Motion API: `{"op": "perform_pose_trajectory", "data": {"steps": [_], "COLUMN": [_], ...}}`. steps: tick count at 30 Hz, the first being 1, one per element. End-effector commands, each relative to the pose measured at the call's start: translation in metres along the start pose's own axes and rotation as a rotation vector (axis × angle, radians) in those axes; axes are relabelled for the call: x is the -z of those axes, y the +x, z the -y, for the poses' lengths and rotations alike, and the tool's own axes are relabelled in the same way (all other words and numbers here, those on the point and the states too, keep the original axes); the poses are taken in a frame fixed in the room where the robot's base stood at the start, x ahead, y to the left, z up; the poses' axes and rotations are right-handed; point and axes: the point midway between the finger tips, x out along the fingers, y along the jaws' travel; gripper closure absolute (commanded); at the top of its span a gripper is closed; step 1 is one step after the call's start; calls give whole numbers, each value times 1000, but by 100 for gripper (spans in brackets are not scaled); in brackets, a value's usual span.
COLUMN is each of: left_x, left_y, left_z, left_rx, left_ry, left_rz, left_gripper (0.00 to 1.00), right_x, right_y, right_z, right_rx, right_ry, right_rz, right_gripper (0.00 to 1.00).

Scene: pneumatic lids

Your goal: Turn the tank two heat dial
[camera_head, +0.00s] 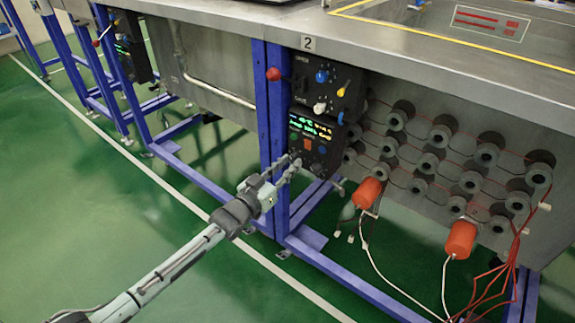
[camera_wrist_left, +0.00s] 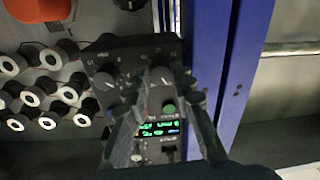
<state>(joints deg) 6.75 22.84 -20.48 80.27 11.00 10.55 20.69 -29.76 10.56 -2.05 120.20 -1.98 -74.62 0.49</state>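The tank two control box (camera_head: 318,137) is black, with lit green displays, and hangs under the counter by the blue post. It shows upside down in the wrist view, with one black dial (camera_wrist_left: 162,77) between my fingertips and another black dial (camera_wrist_left: 104,81) beside it. Which one is the heat dial I cannot read. My left gripper (camera_head: 292,164) is at the lower left of the box; in the wrist view its fingers (camera_wrist_left: 163,72) stand apart on either side of the dial. Contact with the dial is not clear. My right gripper is not in view.
An upper box (camera_head: 330,82) with red, blue, yellow and white knobs sits just above. Blue frame posts (camera_head: 270,130) stand close to the left of the box. Rows of grey cylinders (camera_head: 440,135) and orange plugs (camera_head: 368,193) with hanging cables are to the right.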

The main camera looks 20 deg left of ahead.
Motion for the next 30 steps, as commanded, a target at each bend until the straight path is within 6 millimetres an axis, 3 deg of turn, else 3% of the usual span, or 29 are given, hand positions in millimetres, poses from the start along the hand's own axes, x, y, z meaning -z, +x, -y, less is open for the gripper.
{"op": "perform_pose_trajectory", "data": {"steps": [5,17,30], "left_x": [0,0,0], "left_y": [0,0,0], "left_z": [0,0,1], "left_rx": [0,0,-2], "left_ry": [0,63,412], "left_rz": [0,-4,-21], "left_gripper": [100,100,100], "right_x": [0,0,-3], "right_y": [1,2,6], "right_z": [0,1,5], "right_rx": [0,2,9], "right_ry": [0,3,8], "right_rz": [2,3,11], "right_gripper": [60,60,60]}}
